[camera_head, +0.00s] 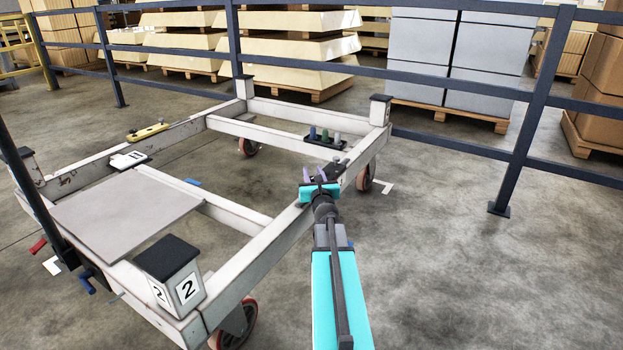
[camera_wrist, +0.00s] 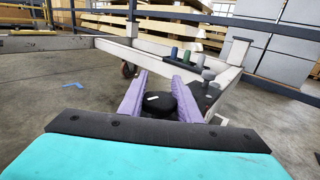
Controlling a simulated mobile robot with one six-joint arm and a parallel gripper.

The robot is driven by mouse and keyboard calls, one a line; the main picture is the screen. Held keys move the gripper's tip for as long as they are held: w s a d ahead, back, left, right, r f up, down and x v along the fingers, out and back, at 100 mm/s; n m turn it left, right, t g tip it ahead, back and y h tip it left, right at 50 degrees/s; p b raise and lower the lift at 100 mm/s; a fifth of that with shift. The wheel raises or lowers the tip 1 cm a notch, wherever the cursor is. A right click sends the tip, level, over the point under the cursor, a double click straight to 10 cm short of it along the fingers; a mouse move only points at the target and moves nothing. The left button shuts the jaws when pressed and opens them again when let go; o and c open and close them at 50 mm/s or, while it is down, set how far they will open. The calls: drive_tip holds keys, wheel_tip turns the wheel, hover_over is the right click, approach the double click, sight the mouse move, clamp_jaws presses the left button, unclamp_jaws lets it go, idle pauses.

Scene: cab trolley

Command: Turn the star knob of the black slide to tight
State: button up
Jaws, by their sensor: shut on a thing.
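My gripper (camera_head: 317,178) is over the right-hand rail of the white trolley frame, its jaws pointing away from me. In the wrist view its two purple fingers (camera_wrist: 158,100) stand on either side of a round black knob (camera_wrist: 160,106) with a short white mark on top, and they are shut on it. The knob's star shape and lower part are hidden by the fingers and the gripper body. The black slide (camera_wrist: 201,92) lies on the rail just beyond the fingers. In the head view my gripper mostly covers the knob.
A black holder with blue, green and grey pegs (camera_head: 325,136) stands just beyond. Black-capped corner posts (camera_head: 378,110) rise from the trolley (camera_head: 255,252). A grey panel (camera_head: 125,205) lies on its left part. A dark railing (camera_head: 520,160) runs behind; floor at right is clear.

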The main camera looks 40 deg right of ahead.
drive_tip(key=shift+s+d, duration=0.1)
drive_tip(key=shift+s, duration=0.05)
drive_tip(key=o, duration=1.1)
drive_tip(key=shift+c, duration=0.2)
drive_tip(key=shift+p+v, duration=0.6)
drive_tip(key=shift+v, duration=3.4)
drive_tip(key=shift+a+r+p, duration=0.15)
drive_tip(key=shift+a+p, duration=0.15)
drive_tip(key=shift+p, duration=0.65)
drive_tip(key=p, duration=0.3)
drive_tip(key=shift+s+a, duration=0.25)
drive_tip(key=shift+a, duration=0.05)
